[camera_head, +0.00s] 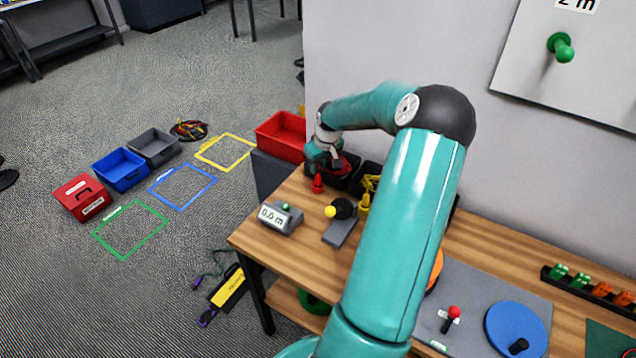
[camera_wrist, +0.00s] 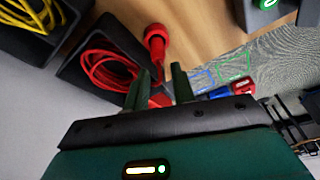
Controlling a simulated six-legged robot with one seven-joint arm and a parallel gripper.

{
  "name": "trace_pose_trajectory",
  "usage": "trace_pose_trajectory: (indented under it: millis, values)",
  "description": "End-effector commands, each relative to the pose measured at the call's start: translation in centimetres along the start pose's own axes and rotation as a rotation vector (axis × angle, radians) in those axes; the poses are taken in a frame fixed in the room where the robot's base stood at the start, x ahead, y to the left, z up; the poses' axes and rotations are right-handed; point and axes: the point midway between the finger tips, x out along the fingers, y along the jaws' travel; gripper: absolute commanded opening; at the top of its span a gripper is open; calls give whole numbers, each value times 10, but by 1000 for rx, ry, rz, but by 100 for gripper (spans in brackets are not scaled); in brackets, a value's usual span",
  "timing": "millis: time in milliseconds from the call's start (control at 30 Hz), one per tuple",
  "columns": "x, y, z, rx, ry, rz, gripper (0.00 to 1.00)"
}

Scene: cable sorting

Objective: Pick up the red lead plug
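In the head view the plug (camera_head: 318,184) shows just below my gripper (camera_head: 322,160), near the table's far left end. In the wrist view my gripper (camera_wrist: 161,72) has its two green fingers apart, with no plug between them. The plug appears just beyond the fingertips, nearer the left one. Whether a finger touches it I cannot tell.
A yellow lead (camera_head: 370,186) lies in the neighbouring dark bin. A grey display reading 0.0 m (camera_head: 280,217) and a yellow-knobbed device (camera_head: 340,215) stand close by on the table. A red bin (camera_head: 282,134) stands behind, beside the wall.

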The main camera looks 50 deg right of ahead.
Motion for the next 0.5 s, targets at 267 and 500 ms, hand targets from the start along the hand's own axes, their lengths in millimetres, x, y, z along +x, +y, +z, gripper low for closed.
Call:
trace_pose_trajectory:
  millis: [267,500]
  values:
    - [39,1,5,0,-1,-3,25]
    - [50,2,5,1,1,1,25]
